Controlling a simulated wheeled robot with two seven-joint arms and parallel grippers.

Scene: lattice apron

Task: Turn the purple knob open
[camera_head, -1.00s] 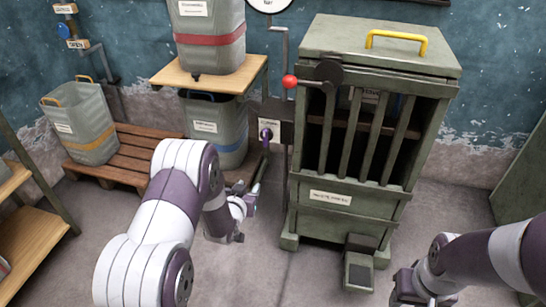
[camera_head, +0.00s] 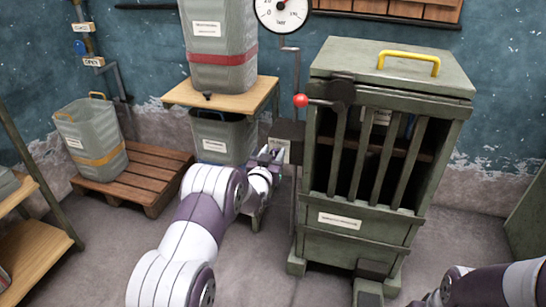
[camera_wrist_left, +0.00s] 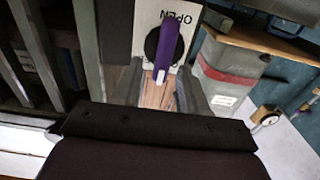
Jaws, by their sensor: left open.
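The purple knob (camera_wrist_left: 169,45) shows in the left wrist view as a bar handle on a black round hub, on a white plate (camera_wrist_left: 197,15) lettered OPEN, seen upside down. My left gripper (camera_wrist_left: 161,82) is open, with one finger on each side of the knob's lower end in the picture; I see no clear contact. In the head view my left gripper (camera_head: 268,158) is at the white plate (camera_head: 281,146) left of the green cabinet and hides the knob. My right arm (camera_head: 490,285) is at the bottom right; its gripper is mostly cut off.
The green barred cabinet (camera_head: 340,240) with a red-balled lever (camera_head: 301,101) stands right of the knob. A wooden stand (camera_head: 178,96) bears a grey bin (camera_head: 220,75), with another bin (camera_head: 215,130) below. A pallet (camera_head: 150,185) stands left. Floor is clear in front.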

